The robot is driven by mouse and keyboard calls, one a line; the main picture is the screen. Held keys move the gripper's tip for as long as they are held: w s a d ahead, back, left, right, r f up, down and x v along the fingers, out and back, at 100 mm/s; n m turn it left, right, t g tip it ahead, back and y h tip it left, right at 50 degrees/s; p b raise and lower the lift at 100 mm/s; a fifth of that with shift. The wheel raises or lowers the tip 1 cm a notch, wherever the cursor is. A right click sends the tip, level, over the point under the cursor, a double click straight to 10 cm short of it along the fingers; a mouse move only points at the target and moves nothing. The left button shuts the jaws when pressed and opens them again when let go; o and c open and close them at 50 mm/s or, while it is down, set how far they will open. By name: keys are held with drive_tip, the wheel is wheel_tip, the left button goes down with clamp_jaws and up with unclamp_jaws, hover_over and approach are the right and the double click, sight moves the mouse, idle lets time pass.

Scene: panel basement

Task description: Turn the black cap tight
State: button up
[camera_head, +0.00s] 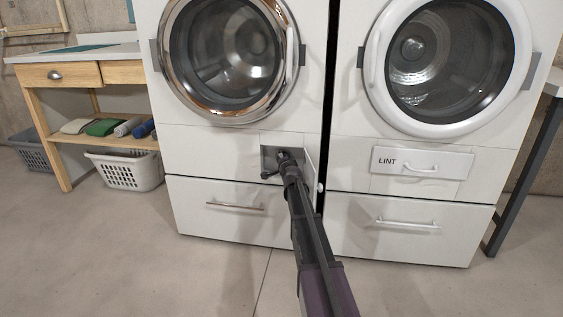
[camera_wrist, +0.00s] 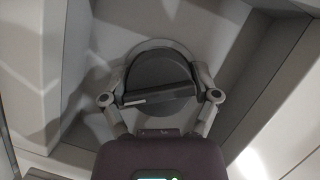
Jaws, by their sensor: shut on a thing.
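The black cap (camera_wrist: 158,72) is a round dark disc with a raised grip bar across it, seated in a light round collar at the back of a recess. In the wrist view my gripper (camera_wrist: 160,95) has one finger on each side of the cap, shut on it. In the head view my gripper (camera_head: 283,155) reaches into the small square opening (camera_head: 267,160) low on the left machine's front. The cap is hidden there behind the gripper. The bar lies nearly level in the wrist view, slightly higher at its right end.
A small flap (camera_head: 310,160) stands open at the right of the opening. The left machine's drawer (camera_head: 236,228) is shut below. The right machine (camera_head: 440,150) with a LINT panel (camera_head: 422,163) stands beside it. A wooden bench (camera_head: 60,78) and white basket (camera_head: 126,170) are at left. The floor in front is clear.

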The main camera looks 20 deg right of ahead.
drive_tip(key=shift+w+r, duration=0.1)
drive_tip(key=shift+w, duration=0.05)
idle(0.3)
drive_tip(key=o, duration=1)
drive_tip(key=shift+c, duration=0.2)
drive_tip(key=shift+s+a, duration=0.1)
drive_tip(key=shift+s, duration=0.1)
